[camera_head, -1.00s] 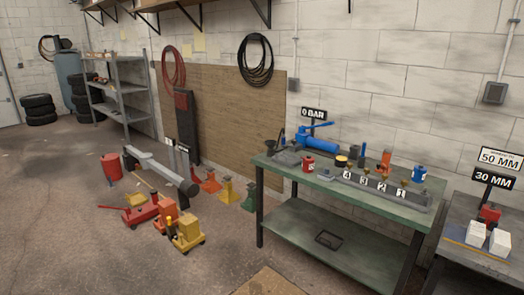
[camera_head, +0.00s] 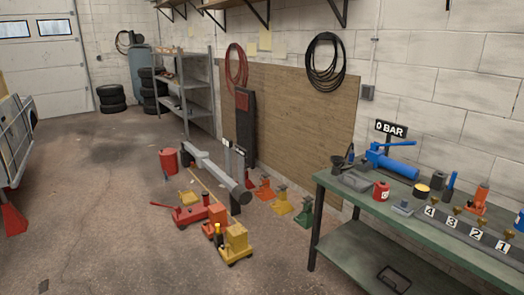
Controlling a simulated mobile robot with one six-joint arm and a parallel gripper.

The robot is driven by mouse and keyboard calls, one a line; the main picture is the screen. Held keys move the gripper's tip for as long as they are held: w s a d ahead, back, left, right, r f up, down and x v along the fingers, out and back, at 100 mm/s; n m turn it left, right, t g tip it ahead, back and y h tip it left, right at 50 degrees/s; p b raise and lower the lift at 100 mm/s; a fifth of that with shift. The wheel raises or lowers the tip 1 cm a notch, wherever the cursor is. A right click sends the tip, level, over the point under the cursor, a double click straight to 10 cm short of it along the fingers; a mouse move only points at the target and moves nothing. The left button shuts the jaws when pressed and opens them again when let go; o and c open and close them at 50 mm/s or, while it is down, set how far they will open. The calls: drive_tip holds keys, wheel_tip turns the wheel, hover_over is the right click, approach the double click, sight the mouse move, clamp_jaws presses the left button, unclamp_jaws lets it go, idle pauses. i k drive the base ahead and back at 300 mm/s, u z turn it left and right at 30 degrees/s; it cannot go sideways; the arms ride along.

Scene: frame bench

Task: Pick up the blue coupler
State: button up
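My gripper is not in view. The green workbench (camera_head: 345,196) stands at the right. On it lies a blue hand pump (camera_head: 392,162) with a long lever, beside a "0 BAR" sign (camera_head: 390,129). A small blue-grey piece (camera_head: 403,208) sits near the bench's front edge. A blue can (camera_head: 519,221) is cut off by the right edge of the picture. I cannot tell which of the small blue items, if any, is the blue coupler.
A red can (camera_head: 381,191), a grey tray (camera_head: 355,181) and a numbered rail (camera_head: 468,232) crowd the bench. Red and yellow jacks (camera_head: 237,240) and a grey beam (camera_head: 212,171) stand on the floor left of it. The floor at front left is clear.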

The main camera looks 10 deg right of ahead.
sight(352, 154)
drive_tip(key=u, duration=0.45)
drive_tip(key=i, duration=2.4)
drive_tip(key=z, duration=0.3)
drive_tip(key=i, duration=1.15)
drive_tip(key=z, duration=0.35)
